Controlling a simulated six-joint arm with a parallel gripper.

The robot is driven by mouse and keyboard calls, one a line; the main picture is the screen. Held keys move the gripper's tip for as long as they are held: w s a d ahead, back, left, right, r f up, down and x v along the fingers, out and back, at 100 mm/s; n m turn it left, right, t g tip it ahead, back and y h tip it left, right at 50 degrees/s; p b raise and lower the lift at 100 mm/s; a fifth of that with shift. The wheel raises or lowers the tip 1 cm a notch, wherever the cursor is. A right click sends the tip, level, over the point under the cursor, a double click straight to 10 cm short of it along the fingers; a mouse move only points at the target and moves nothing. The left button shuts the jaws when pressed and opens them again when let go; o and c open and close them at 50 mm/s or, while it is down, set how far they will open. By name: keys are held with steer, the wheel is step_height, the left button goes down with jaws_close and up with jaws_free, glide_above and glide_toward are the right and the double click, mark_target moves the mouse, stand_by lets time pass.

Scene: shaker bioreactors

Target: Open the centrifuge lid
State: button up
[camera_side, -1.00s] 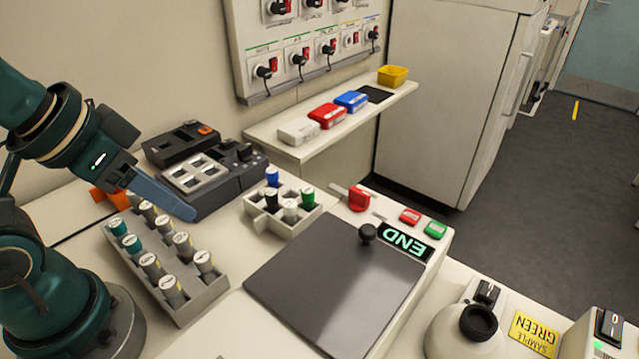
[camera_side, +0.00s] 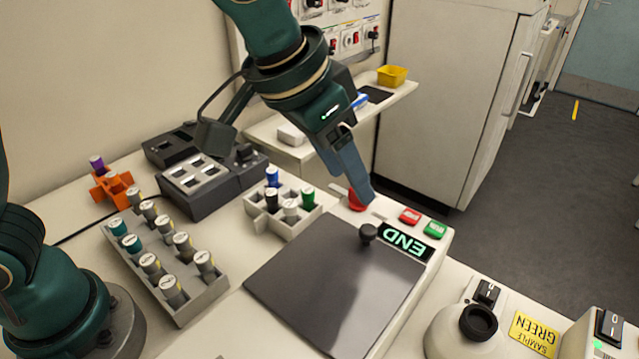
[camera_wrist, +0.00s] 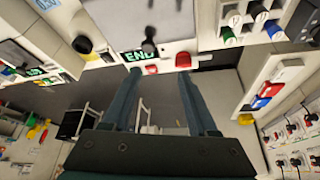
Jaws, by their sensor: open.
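The centrifuge has a flat dark grey lid (camera_side: 335,280) that lies closed, with a round black knob (camera_side: 368,233) at its far edge. A lit green "END" display (camera_side: 405,241) sits beside the knob, with a red button (camera_side: 410,216) and a green button (camera_side: 436,229) behind it. A red knob or switch (camera_side: 357,199) is partly hidden behind my fingers. My gripper (camera_side: 367,200) points down just behind the lid's knob, empty and apart from it. In the wrist view my gripper (camera_wrist: 160,85) shows two spread fingers, and the lid's knob (camera_wrist: 149,46) appears beyond them.
A grey rack (camera_side: 190,290) of several capped tubes stands left of the lid. A smaller white rack (camera_side: 262,224) with coloured caps stands behind it. A shelf (camera_side: 300,152) and wall panel lie behind my arm.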

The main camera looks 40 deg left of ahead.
mark_target(368, 229)
steer(key=shift+s+d+f+m+g, duration=0.15)
steer(key=shift+s+d+f+g, duration=0.05)
steer(key=shift+d+f, duration=0.35)
steer(key=shift+s+d+f+m+g, duration=0.2)
steer(key=shift+d+f, duration=0.2)
steer(key=shift+f, duration=0.2)
steer(key=shift+d+f, duration=0.1)
steer(key=shift+f, duration=0.25)
steer(key=shift+x, duration=2.15)
steer(key=shift+w+r, duration=0.1)
jaws_close()
